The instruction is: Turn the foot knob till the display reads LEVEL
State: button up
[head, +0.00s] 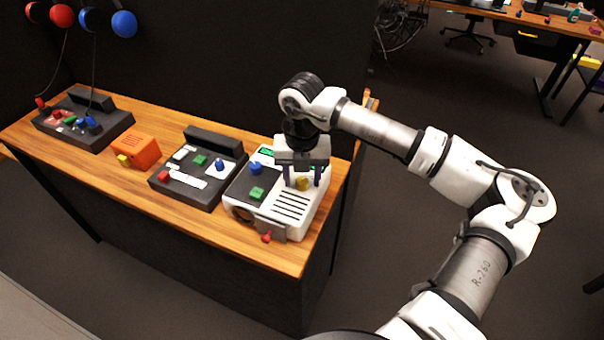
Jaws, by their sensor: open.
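The white panel (240,219) stands at the right end of the wooden bench. A small green-lit display (266,152) shows at its back; its text is too small to read. A yellow knob (302,184) is on its top, a blue knob (255,168) and a green block (257,194) are to the left, and a red knob (267,236) sticks out low at the front. No label shows which is the foot knob. My gripper (303,180) points down, open, with its fingers either side of the yellow knob; I cannot tell whether they touch it.
A dark panel (205,200) with coloured controls stands close to the left. Further left are an orange box (137,150) and another dark panel (110,130). A dark wall rises behind the bench (215,228). A narrow bare strip runs along its front edge.

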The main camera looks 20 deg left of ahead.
jog(key=shift+c, duration=0.5)
jog(key=c, duration=0.9)
jog(key=n+b, duration=0.1)
jog(key=b, duration=0.2)
jog(key=shift+f+n+b, duration=0.35)
jog(key=shift+n+b, duration=0.05)
jog(key=n+b, duration=0.2)
jog(key=b, duration=0.1)
jog(key=shift+r+n, duration=0.15)
jog(key=shift+n, duration=0.15)
jog(key=shift+r+n+b, duration=0.25)
jog(key=shift+n+b, duration=0.25)
jog(key=shift+n, duration=0.1)
jog(key=o, duration=1)
